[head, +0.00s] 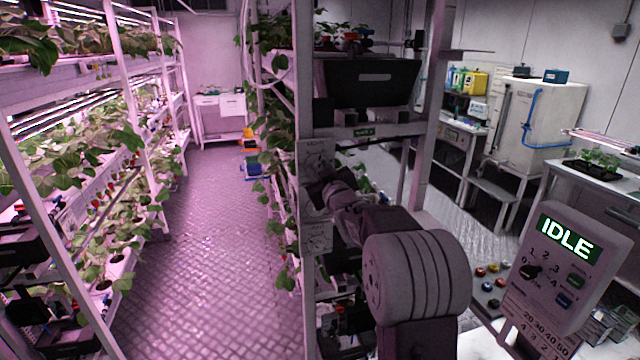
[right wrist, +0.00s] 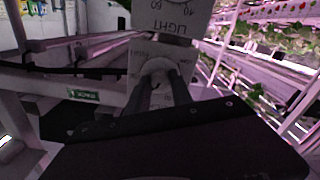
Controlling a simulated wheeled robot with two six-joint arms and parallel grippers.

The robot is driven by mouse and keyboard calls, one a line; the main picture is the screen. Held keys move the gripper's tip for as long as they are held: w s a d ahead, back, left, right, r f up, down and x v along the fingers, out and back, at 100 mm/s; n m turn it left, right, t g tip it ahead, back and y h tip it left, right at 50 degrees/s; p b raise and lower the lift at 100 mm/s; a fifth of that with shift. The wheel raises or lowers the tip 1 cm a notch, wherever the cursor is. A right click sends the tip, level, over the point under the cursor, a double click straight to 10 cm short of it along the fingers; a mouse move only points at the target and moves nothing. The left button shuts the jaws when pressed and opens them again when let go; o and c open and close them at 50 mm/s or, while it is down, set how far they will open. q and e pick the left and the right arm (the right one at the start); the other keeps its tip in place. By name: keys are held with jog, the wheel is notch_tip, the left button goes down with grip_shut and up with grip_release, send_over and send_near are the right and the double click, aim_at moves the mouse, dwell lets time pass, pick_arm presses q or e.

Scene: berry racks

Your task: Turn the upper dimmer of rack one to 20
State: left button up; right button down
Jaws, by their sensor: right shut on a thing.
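The rack in the middle (head: 310,115) carries a pale upper dial plate (head: 318,156) on its front post and a lower plate (head: 317,237) beneath it. My right gripper (head: 324,194) is in front of the lower part of the upper plate. In the right wrist view my right gripper (right wrist: 163,90) has its two fingers closed around a knob, which they mostly hide. A neighbouring dial plate (right wrist: 170,17) there reads LIGHT, with 60 and 40 marks. The gripped knob's pointer and setting cannot be read. My left gripper is not in view.
A green rack label (head: 363,132) is near the plates; its number is unclear. A dark bin (head: 368,82) sits above. A plant rack (head: 75,150) stands left of the open aisle (head: 205,240). A control box reading IDLE (head: 565,265) stands at right.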

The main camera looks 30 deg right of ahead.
jog(key=shift+f+n+b, duration=0.15)
jog(key=shift+n+b, duration=2.5)
jog(key=shift+n, duration=2.45)
jog(key=shift+f+n+b, duration=0.15)
jog(key=shift+n+b, duration=2.45)
jog(key=shift+n, duration=2.5)
jog(key=c, duration=1.4)
grip_release()
jog(key=shift+o, duration=1.4)
jog(key=shift+r, duration=0.1)
jog(key=shift+s+a+r, duration=0.1)
jog(key=shift+r, duration=0.05)
